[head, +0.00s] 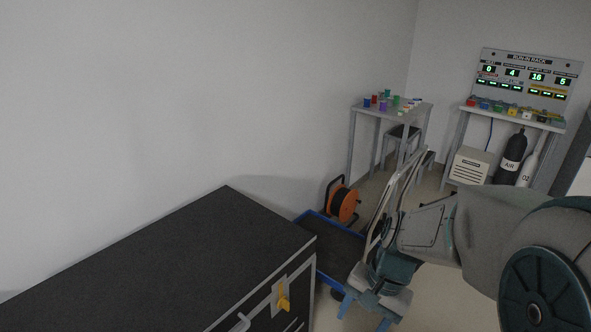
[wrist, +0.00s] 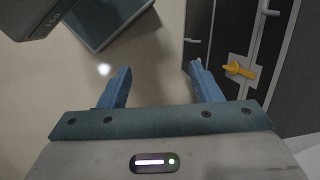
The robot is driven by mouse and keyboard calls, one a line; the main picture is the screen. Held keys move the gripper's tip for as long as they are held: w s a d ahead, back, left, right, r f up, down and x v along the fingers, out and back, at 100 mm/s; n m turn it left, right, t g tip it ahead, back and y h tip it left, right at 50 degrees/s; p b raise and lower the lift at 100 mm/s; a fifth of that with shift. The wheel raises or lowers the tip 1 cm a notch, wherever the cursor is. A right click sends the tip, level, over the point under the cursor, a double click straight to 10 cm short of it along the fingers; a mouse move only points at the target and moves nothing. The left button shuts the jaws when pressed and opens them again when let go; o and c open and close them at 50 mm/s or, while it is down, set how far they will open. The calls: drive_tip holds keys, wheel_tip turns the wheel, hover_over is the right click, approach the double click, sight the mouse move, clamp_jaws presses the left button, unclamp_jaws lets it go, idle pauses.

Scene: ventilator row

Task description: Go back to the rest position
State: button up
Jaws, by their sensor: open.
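My gripper (head: 368,301) hangs at the lower right of the head view, in front of the dark cabinet's right end. Its two blue fingers are spread apart in the wrist view (wrist: 160,88), with only bare floor between them. It holds nothing. A yellow latch handle (head: 283,297) sits on the cabinet front; it also shows in the wrist view (wrist: 238,69), to the right of the fingers and apart from them.
The dark cabinet (head: 190,255) fills the lower left. A blue-edged cart (head: 335,240) and an orange cable reel (head: 343,203) stand behind my gripper. A small table (head: 415,111) with coloured pots, a run-in rack (head: 525,80) and two gas cylinders (head: 512,155) are farther back.

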drive_tip(key=s+d+r+n+t+h+p, duration=0.1)
drive_tip(key=s+r+n+p, duration=0.1)
drive_tip(key=r, duration=0.4)
drive_tip(key=s+d+r+n+t+h+p, duration=0.1)
drive_tip(key=s+r+n+t+p, duration=0.1)
drive_tip(key=r+n, duration=0.2)
drive_tip(key=shift+d+r+t+h, duration=0.15)
drive_tip(key=shift+r+t+h, duration=0.2)
drive_tip(key=shift+r, duration=0.5)
